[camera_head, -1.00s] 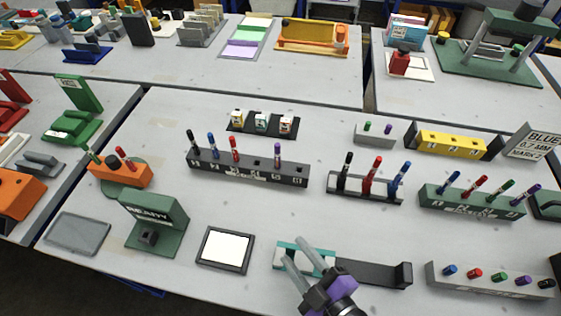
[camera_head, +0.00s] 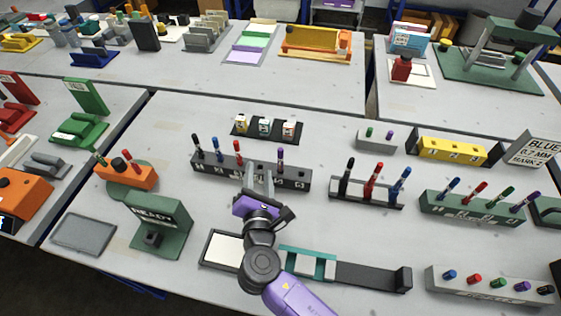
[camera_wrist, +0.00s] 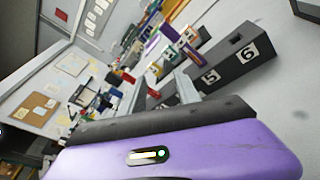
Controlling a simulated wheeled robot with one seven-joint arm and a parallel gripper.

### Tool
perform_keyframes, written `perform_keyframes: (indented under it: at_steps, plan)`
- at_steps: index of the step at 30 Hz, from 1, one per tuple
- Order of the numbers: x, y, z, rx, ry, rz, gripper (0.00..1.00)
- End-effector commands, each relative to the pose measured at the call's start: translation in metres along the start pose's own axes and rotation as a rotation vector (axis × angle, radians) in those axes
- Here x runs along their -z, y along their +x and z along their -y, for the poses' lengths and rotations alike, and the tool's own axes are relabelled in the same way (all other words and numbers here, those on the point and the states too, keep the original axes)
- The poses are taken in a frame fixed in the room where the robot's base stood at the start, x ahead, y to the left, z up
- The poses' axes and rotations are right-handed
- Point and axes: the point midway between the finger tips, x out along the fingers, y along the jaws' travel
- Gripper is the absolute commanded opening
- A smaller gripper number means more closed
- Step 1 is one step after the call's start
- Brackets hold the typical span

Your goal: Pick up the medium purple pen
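A purple pen (camera_head: 280,159) stands upright near the right end of the long dark rack (camera_head: 218,170). Another purple-capped pen (camera_head: 526,201) leans in the green rack (camera_head: 470,209) at the right. I cannot read which one is medium. My gripper (camera_head: 259,177) is in front of the dark rack, left of its purple pen, with two grey fingers apart and nothing seen between them. In the wrist view the fingers (camera_wrist: 163,88) reach toward the dark rack (camera_wrist: 235,58), where the numbers 5 and 6 show. The fingertips hide part of the rack face.
Black, blue and red pens stand in the left part of the dark rack. A small dark rack (camera_head: 366,198) with three pens is to its right. A teal and black fixture (camera_head: 370,276) and a white-topped pad (camera_head: 222,250) lie near the front edge.

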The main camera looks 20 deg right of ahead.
Motion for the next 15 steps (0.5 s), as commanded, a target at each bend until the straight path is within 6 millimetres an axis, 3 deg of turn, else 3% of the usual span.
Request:
perform_keyframes:
  at_steps: [7, 15]
  plan:
    - [-0.031, 0.004, 0.022, 0.151, -0.469, 0.169, 0.39]
    - [-0.047, 0.010, 0.027, 0.216, -0.629, 0.227, 0.39]
